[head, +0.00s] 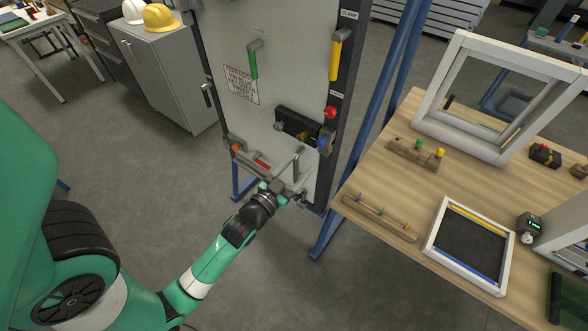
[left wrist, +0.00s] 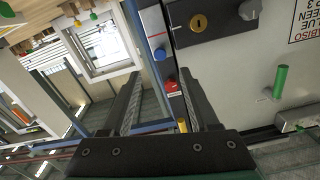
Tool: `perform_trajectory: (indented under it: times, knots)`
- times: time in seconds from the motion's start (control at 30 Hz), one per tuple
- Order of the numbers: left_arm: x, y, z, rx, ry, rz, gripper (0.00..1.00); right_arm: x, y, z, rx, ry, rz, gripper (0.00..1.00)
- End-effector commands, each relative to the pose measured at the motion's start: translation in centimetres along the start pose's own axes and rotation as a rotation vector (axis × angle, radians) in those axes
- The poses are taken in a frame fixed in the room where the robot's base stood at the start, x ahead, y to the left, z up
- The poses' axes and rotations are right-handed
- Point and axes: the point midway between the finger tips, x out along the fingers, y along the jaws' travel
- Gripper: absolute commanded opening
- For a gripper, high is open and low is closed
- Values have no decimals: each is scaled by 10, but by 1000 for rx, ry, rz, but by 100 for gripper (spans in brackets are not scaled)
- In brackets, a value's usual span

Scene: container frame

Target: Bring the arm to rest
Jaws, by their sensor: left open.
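My left arm reaches in from the lower left in the head view. Its gripper (head: 291,191) is in front of the lower part of a grey upright panel (head: 240,103). In the left wrist view the two dark fingers (left wrist: 164,82) stand apart with nothing held between them. Beyond them show the panel's edge, a red knob (left wrist: 171,85) and a blue knob (left wrist: 160,54). My right gripper is not in view.
The panel carries a green handle (head: 253,62), a yellow handle (head: 335,58) and a black lock box (head: 297,126). Blue frame posts (head: 372,120) stand between it and a wooden table (head: 405,185) with a white frame (head: 448,118) and tray (head: 429,247).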

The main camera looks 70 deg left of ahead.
Motion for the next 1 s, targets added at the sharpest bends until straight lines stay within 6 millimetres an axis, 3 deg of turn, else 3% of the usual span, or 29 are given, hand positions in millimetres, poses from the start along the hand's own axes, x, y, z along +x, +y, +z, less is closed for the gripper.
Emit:
perform_trajectory:
  times: [0.2,0.83,0.93,1.0]
  knots:
    - [-24,0,0,0,1,0,61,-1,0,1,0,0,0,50]
    - [-23,7,-3,-1,8,17,61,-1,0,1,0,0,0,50]
    - [-9,24,-32,-7,78,54,61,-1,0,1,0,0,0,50]
    - [5,40,-71,-20,170,87,61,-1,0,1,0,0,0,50]
